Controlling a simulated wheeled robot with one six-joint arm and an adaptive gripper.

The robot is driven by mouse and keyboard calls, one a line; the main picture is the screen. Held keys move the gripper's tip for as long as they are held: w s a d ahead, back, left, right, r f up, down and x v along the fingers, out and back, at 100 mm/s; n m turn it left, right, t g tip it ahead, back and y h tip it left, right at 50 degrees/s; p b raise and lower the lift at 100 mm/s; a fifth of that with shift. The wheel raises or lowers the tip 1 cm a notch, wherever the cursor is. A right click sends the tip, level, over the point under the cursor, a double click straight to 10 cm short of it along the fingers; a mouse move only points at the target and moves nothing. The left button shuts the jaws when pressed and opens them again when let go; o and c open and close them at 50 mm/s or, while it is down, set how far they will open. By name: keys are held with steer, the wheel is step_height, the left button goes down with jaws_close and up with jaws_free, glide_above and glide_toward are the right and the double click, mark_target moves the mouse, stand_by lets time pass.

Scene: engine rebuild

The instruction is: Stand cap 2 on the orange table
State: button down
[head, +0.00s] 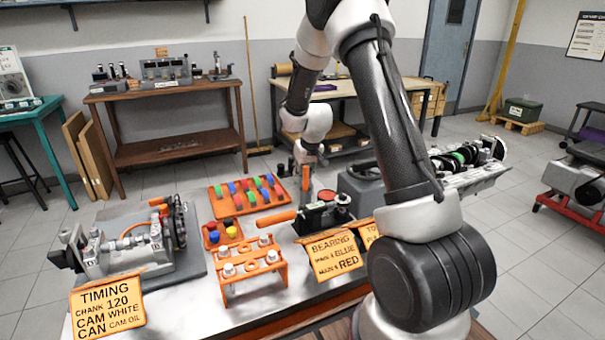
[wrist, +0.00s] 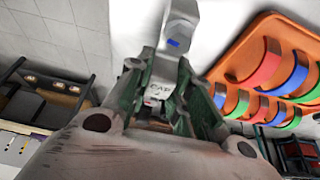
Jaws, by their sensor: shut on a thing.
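My gripper (wrist: 160,100) is shut on a grey metal cap (wrist: 161,78) marked "CAP"; the digit below is too small to read surely. A grey metal piece with a blue patch (wrist: 175,40) shows just beyond the jaws; I cannot tell whether it is part of the cap. In the head view my gripper (head: 306,153) is above the far part of the bench, right of the orange shell tray (head: 214,208). The cap cannot be made out there. A low orange stand with holes and pale round pieces (head: 254,284) is at the bench's front.
A "TIMING" sign (head: 108,306) and grey engine assembly (head: 130,245) stand at left. A small orange tray (head: 207,240) holds coloured pieces. A "BEARING" sign (head: 335,255) and dark equipment lie right of the stand. The large orange tray in the wrist view (wrist: 240,62) holds coloured bearing shells.

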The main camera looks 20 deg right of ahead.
steer(key=c, duration=1.3)
jaws_free()
steer(key=shift+f, duration=0.1)
steer(key=s+a+f+v, duration=0.1)
steer(key=s+v, duration=0.1)
steer(key=v, duration=0.9)
steer(key=s+f+v, duration=0.1)
steer(key=s+v, duration=0.1)
steer(key=v, duration=1)
steer(key=s+r, duration=0.1)
steer(key=s, duration=0.8)
steer(key=s+a+r, duration=0.1)
steer(key=s+r, duration=0.1)
steer(key=s, duration=0.7)
steer(key=s+r, duration=0.2)
steer(key=s, duration=0.7)
steer(key=shift+a+r, duration=0.1)
steer(key=shift+a, duration=0.1)
